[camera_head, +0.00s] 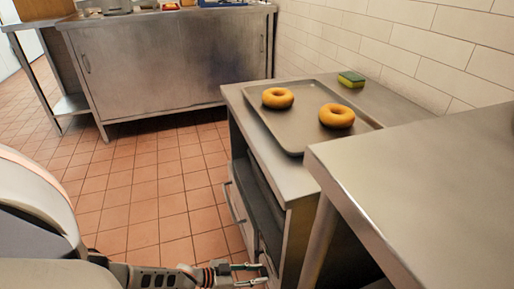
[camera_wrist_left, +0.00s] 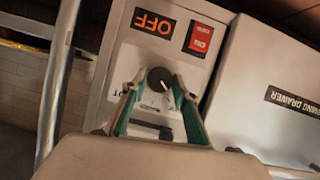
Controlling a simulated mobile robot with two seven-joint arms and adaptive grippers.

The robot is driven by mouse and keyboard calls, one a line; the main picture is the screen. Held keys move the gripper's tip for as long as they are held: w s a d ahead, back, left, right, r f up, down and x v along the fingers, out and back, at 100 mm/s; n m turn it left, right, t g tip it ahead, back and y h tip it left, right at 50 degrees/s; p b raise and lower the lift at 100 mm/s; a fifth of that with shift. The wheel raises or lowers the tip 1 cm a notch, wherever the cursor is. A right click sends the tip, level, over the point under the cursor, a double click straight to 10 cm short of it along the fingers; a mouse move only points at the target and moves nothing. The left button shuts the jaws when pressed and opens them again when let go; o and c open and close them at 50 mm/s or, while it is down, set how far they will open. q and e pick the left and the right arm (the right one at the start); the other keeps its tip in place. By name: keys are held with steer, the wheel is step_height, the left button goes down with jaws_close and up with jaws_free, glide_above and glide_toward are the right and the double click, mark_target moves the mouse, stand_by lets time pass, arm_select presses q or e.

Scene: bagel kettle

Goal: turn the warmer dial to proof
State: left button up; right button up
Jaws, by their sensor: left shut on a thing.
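The warmer dial is a round black knob (camera_wrist_left: 158,79) on a pale control panel (camera_wrist_left: 115,75) in the left wrist view. An orange-on-black OFF label (camera_wrist_left: 152,23) sits above it in that view, upside down. A light pointer mark shows on the knob, but its exact setting is hard to tell. My left gripper (camera_wrist_left: 155,90) is shut on the dial, a green-lined finger on either side. In the head view the left gripper (camera_head: 250,275) reaches the front of the steel cabinet low down; the dial is hidden there. My right gripper is not in view.
A red switch or label (camera_wrist_left: 199,37) is close by on the panel, beside a drawer front (camera_wrist_left: 270,75) with a black label. A tray (camera_head: 300,140) with two bagels and a sponge (camera_head: 351,79) are on the cabinet top. A steel counter (camera_head: 430,180) stands close at right. Tiled floor (camera_head: 150,200) is clear at left.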

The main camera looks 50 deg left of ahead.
arm_select(q)
steer(key=o, duration=1.1)
steer(key=v, duration=1.2)
steer(key=shift+r, duration=0.1)
